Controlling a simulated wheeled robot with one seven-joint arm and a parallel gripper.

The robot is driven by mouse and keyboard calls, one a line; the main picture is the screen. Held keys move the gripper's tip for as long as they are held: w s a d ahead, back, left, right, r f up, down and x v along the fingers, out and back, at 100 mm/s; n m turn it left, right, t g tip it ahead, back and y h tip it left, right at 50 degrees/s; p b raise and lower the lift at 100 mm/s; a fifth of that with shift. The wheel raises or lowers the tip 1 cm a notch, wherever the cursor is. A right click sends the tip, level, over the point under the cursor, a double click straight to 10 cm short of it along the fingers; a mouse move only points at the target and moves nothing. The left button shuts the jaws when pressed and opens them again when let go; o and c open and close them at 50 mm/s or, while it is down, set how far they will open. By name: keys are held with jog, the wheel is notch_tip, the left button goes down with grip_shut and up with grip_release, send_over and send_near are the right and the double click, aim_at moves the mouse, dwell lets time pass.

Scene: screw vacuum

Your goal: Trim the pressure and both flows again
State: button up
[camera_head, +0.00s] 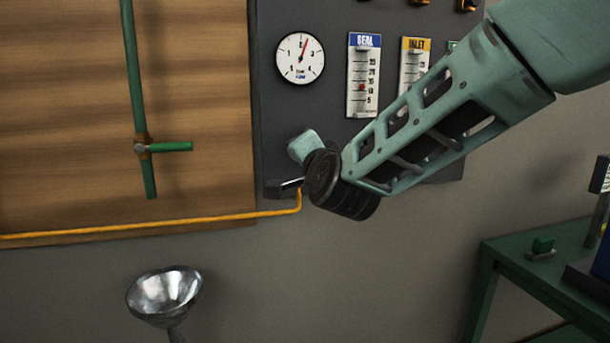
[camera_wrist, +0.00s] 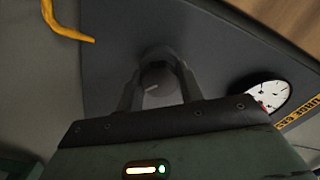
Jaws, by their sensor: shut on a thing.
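My gripper (camera_wrist: 159,92) is shut on a round dark knob (camera_wrist: 153,78) with a white pointer line, on the dark panel (camera_head: 275,120). In the head view my wrist hides the knob. The white pressure gauge (camera_head: 300,58) is above my gripper, its red needle pointing up and slightly right; it also shows in the wrist view (camera_wrist: 272,93). The blue-topped SEAL flow meter (camera_head: 362,75) has a red float near the 10 mark. The yellow-topped INLET flow meter (camera_head: 414,60) is partly behind my arm, its float hidden.
A green pipe with a valve handle (camera_head: 170,147) is at left. A metal funnel (camera_head: 164,294) stands lower left. A green table (camera_head: 540,275) is at lower right. My arm covers the panel's right side.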

jog(key=shift+f+m+b, duration=0.1)
jog(key=shift+m+b, duration=1)
jog(key=shift+b, duration=0.1)
jog(key=o, duration=1)
jog(key=b+v, duration=0.1)
jog(key=v, duration=1.6)
jog(key=shift+s, duration=0.2)
